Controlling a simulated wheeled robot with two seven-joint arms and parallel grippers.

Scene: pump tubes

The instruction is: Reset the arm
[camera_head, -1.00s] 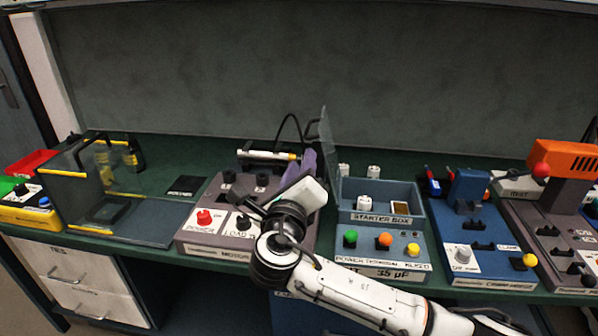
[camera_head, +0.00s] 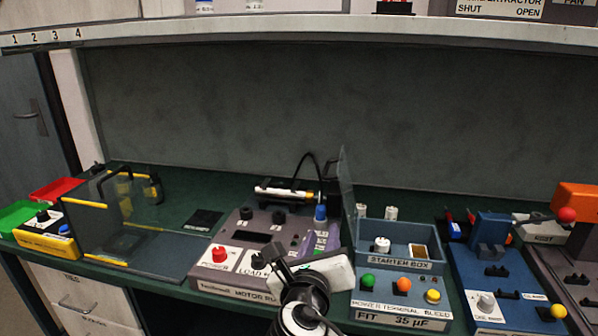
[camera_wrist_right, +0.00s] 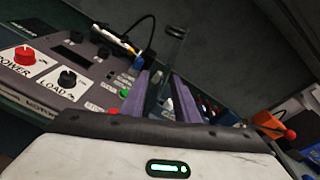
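My right arm comes in from the bottom edge of the head view. Its white gripper body hangs over the front of the grey motor box (camera_head: 225,284). The purple fingers of my right gripper (camera_head: 318,240) point at the box's right part, just below a blue knob (camera_head: 320,213). In the right wrist view the two purple fingers of the right gripper (camera_wrist_right: 160,95) stand apart with nothing seen held between them. Whether the fingers touch the box cannot be told. My left gripper is in neither view.
The blue starter box (camera_head: 400,262) with a clear raised lid (camera_head: 346,195) stands close to the right. A blue clamp unit (camera_head: 510,315) and an orange-topped device (camera_head: 577,203) are further right. A clear guard enclosure (camera_head: 105,215) is left. A shelf (camera_head: 300,38) runs above.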

